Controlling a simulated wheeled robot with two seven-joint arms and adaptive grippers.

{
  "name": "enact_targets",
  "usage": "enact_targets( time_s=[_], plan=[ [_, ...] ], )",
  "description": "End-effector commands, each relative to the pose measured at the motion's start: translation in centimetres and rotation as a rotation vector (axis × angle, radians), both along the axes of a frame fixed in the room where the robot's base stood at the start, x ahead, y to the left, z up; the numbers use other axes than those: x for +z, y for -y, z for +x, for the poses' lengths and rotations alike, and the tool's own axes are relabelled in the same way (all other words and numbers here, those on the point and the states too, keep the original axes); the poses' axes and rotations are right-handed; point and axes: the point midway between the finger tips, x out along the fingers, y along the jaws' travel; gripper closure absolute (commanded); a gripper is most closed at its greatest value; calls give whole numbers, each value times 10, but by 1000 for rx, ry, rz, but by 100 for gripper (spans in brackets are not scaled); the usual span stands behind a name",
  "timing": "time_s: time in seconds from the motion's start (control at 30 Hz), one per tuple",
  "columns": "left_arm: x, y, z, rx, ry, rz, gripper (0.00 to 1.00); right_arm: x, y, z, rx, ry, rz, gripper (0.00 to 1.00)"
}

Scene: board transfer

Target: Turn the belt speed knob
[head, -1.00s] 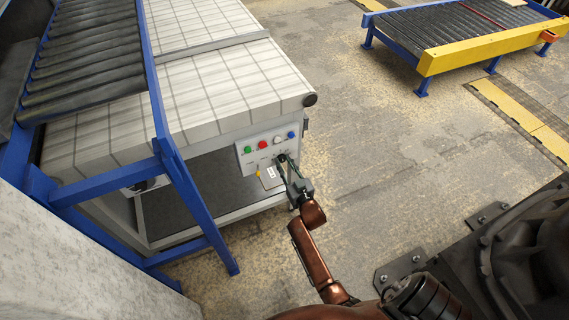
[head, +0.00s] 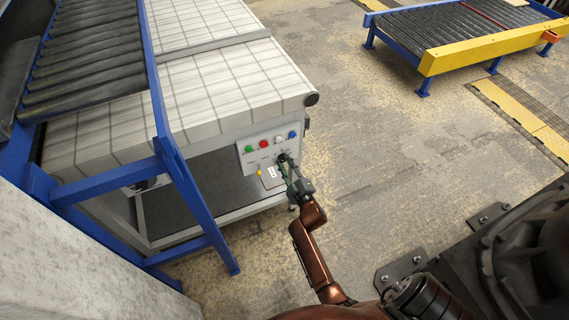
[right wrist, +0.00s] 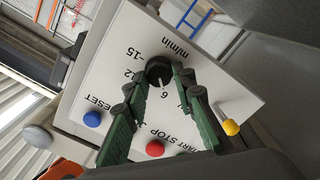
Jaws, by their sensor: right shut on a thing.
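The black belt speed knob (right wrist: 158,71) is on a white control panel (right wrist: 215,62), inside a printed scale marked m/min. Its white pointer mark faces the 6 in the right wrist view. My right gripper (right wrist: 160,82) is shut on the knob, with one green finger on each side. In the head view the right gripper (head: 286,163) reaches the lower right of the panel (head: 250,161), and its fingers mostly hide the knob. My left gripper is not in view.
A blue conveyor frame (head: 170,150) stands left. Open floor (head: 380,150) lies right of the panel.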

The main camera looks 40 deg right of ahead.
Motion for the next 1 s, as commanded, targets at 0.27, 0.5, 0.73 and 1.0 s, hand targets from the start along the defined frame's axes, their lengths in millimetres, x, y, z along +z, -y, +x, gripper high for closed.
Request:
enact_targets(
  time_s=[0.27, 0.5, 0.73, 1.0],
  plan=[
    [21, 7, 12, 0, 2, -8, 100, -4, -2, 0, 2, -63, -254, 100],
    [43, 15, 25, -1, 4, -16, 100, -5, -2, 0, 2, -112, -454, 100],
    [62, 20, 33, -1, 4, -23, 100, -5, -2, 0, 2, -146, -595, 100],
    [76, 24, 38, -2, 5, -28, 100, -5, -2, 0, 3, -167, -683, 100]
  ],
)
